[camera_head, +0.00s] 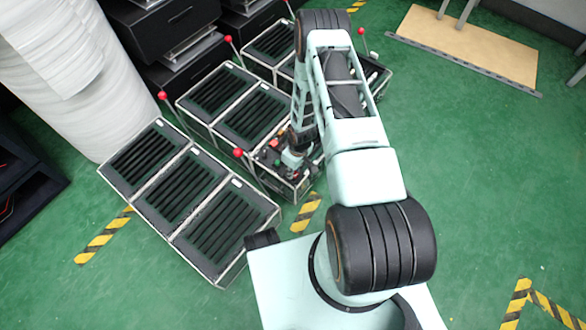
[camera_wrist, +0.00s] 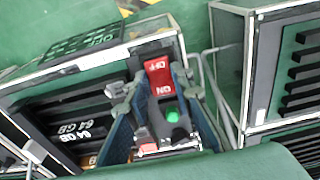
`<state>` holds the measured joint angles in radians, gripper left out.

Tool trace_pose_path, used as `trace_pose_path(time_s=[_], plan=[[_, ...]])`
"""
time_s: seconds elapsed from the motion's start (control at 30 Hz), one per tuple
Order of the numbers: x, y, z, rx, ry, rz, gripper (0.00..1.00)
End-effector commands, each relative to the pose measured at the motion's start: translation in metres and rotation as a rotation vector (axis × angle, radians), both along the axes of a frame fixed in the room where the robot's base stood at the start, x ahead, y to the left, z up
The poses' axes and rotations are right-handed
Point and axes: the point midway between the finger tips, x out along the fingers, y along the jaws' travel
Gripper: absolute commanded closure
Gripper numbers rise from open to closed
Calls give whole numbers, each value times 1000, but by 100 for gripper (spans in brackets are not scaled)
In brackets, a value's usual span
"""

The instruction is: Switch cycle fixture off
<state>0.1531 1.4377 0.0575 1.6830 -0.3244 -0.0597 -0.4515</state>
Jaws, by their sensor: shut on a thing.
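The fixture (camera_head: 289,187) with a dark control panel stands near the middle in the head view, and my arm partly covers it. In the wrist view, its red rocker switch (camera_wrist: 157,72) carries the marks OFF and ON. Exact finger contact is hard to see.
Slatted black cases (camera_head: 172,190) stand close on the left. Levers with red balls (camera_head: 163,95) rise among them, one (camera_head: 238,152) just left of my gripper. A white wrapped roll (camera_head: 75,70) stands at upper left. Green floor (camera_head: 480,190) is clear on the right.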

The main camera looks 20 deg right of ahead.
Motion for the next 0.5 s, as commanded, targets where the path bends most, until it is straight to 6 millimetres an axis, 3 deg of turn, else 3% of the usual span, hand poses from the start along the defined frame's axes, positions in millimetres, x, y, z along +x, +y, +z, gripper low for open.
trace_pose_path(time_s=[0.33, 0.37, 0.5], plan=[[1, 0, 0, 3, -4, 1, 100], [1, 1, 0, 2, -3, 1, 77], [0, 0, 0, 2, -3, 1, 62]])
